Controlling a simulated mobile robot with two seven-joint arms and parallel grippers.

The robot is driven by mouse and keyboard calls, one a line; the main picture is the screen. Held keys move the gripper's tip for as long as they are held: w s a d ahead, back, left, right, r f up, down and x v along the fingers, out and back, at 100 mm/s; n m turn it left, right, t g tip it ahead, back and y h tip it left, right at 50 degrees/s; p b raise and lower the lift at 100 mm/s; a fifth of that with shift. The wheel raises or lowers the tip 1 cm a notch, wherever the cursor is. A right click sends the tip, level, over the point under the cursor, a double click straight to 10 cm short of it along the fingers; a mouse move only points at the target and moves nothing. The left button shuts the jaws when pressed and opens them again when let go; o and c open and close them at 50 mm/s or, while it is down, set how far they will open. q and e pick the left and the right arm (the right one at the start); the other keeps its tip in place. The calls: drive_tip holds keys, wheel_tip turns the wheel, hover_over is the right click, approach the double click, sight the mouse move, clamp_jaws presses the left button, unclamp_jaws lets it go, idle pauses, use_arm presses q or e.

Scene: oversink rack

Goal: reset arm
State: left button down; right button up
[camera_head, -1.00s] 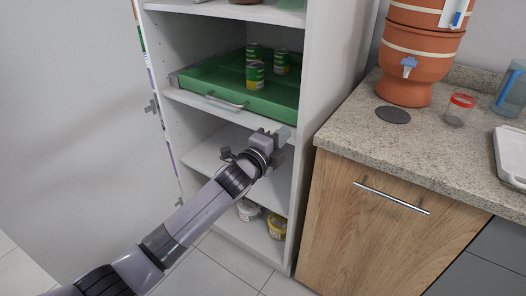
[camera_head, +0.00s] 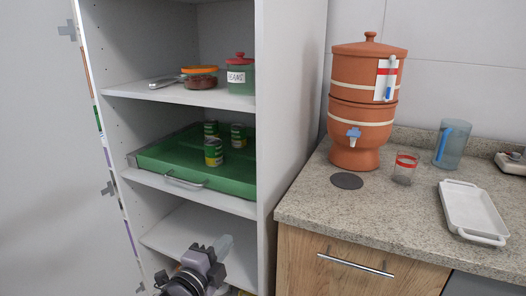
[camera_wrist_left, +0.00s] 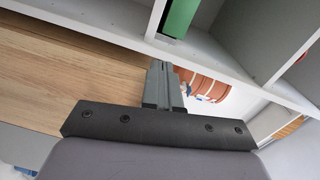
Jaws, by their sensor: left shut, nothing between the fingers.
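My left gripper (camera_head: 222,246) shows at the bottom of the head view, in front of the lower part of the open cabinet (camera_head: 266,150), below the shelf with the green tray. Its fingers (camera_wrist_left: 163,86) are together in the left wrist view, with nothing between them. Most of my left arm is below the head view's edge. My right gripper is in neither view.
A green tray (camera_head: 160,156) with several cans (camera_head: 213,152) sits on the middle shelf. Jars (camera_head: 240,76) stand above. Right of the cabinet, the counter (camera_head: 310,195) holds a clay water filter (camera_head: 352,108), a glass (camera_head: 404,172) and a white tray (camera_head: 458,206).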

use_arm(q)
drive_tip(key=s+a+f+n+g+y+p, duration=0.1)
drive_tip(key=s+a+f+n+g+p, duration=0.1)
drive_tip(key=s+n, duration=0.4)
drive_tip(key=s+a+f+n+g+y+p, duration=0.2)
drive_tip(key=s+f+n, duration=0.4)
drive_tip(key=s, duration=0.6)
drive_tip(key=s+a+f+n+g+y+p, duration=0.1)
drive_tip(key=s+a+f+n+p, duration=0.2)
drive_tip(key=s, duration=0.6)
drive_tip(key=a+f+n, duration=0.1)
drive_tip(key=a+n, duration=0.1)
drive_tip(key=n, duration=0.1)
drive_tip(key=shift+a+f+g+p, duration=0.15)
drive_tip(key=shift+f+g+p, duration=0.05)
drive_tip(key=shift+g+p, duration=0.2)
drive_tip(key=shift+s, duration=0.25)
